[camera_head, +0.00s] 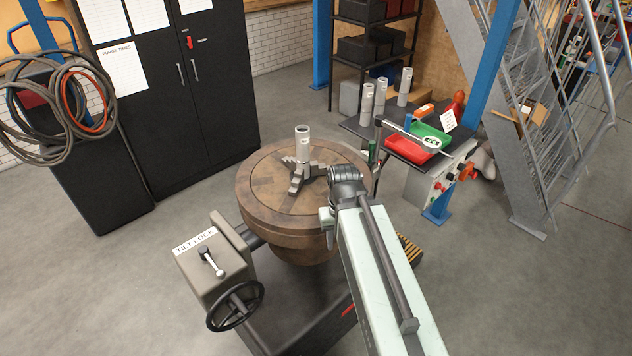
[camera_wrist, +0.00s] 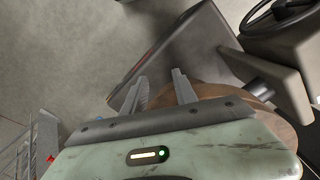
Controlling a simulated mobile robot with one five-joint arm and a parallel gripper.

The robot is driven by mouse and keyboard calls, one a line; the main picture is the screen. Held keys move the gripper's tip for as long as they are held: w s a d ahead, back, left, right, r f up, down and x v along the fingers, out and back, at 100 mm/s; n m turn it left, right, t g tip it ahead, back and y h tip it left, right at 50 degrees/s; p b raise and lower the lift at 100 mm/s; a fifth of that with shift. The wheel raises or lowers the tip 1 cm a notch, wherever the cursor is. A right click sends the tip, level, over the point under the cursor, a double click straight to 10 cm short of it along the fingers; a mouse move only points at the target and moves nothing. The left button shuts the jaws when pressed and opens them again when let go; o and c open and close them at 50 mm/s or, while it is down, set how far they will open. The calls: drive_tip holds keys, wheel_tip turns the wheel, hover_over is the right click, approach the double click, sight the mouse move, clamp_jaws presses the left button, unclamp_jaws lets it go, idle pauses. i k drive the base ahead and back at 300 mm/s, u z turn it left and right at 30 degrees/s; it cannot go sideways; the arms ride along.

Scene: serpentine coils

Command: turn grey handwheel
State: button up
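The handwheel (camera_head: 236,305) has a dark rim and spokes. It sits upright on the front of a grey box labelled TILT LOCK (camera_head: 213,268), left of my arm. In the wrist view the handwheel (camera_wrist: 290,16) is at the top right, partly cut off by the frame edge. My gripper (camera_wrist: 159,88) is open and empty, its two fingers apart. It is away from the wheel and touches nothing that I can see. In the head view my gripper (camera_head: 329,228) is by the right side of the round table, its fingers hard to make out.
A round brown turntable (camera_head: 262,185) carries a grey cylinder (camera_head: 303,143) in a chuck. A lever (camera_head: 210,260) stands on the box near the wheel. A bench with trays (camera_head: 425,145) is at the right. Open floor (camera_head: 110,275) lies left of the box.

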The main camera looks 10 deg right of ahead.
sight(235, 303)
drive_tip(key=u, duration=1.2)
drive_tip(key=k, duration=0.2)
drive_tip(key=z, duration=0.1)
